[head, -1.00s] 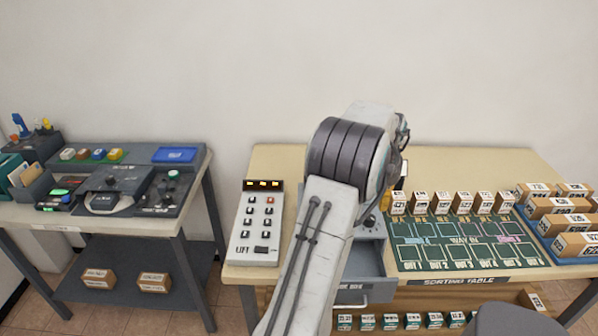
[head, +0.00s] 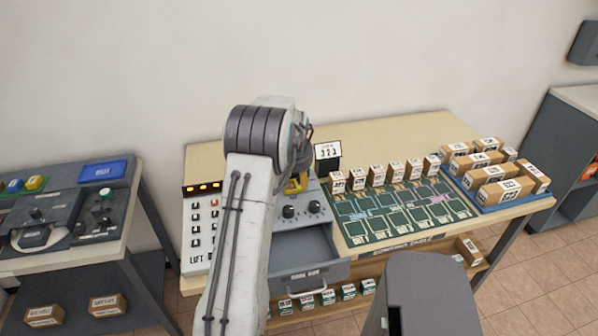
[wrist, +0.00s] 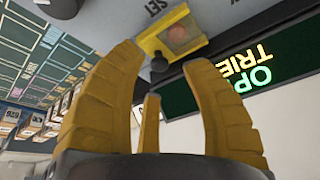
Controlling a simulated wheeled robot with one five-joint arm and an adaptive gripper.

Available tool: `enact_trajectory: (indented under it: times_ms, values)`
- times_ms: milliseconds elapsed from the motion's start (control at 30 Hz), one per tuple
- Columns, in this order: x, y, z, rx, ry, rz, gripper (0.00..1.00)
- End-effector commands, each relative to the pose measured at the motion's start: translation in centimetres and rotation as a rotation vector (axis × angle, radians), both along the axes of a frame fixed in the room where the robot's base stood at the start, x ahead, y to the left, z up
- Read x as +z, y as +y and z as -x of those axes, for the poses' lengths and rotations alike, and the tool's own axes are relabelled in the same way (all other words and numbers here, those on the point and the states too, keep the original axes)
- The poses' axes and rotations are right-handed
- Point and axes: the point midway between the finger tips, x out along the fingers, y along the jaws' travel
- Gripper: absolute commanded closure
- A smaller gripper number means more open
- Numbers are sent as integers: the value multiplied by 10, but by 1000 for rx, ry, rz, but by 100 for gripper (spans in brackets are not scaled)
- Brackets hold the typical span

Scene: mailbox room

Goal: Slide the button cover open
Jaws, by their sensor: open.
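The button cover (wrist: 178,38) is a yellow frame with a clear-looking pane over a reddish button, at the top of the wrist view. It sits on a grey panel beside a dark display. Whether it has slid is hard to tell. My gripper (wrist: 162,62) has thick yellow fingers spread apart and empty, with their tips just short of the cover. I cannot tell whether a tip touches it. In the head view my arm hides most of the gripper; a bit of yellow shows at the grey control box (head: 306,209).
The control box has dark knobs and a drawer (head: 320,271) standing out at its front. A white keypad panel (head: 199,228) is left of my arm. A green sorting board (head: 400,213), small boxes and a blue tray of parcels (head: 532,194) lie to the right.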

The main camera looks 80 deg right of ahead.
Motion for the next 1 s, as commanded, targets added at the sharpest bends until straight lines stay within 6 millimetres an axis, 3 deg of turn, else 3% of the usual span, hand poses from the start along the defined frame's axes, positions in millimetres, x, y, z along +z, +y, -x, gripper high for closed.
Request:
enact_trajectory:
  times_ms: [200, 600, 1000]
  values:
    - [-14, -5, 0, 0, 0, -1, 57]
    - [-17, -6, 0, 0, 0, 0, 55]
    - [-17, -6, 0, 0, 0, 0, 90]
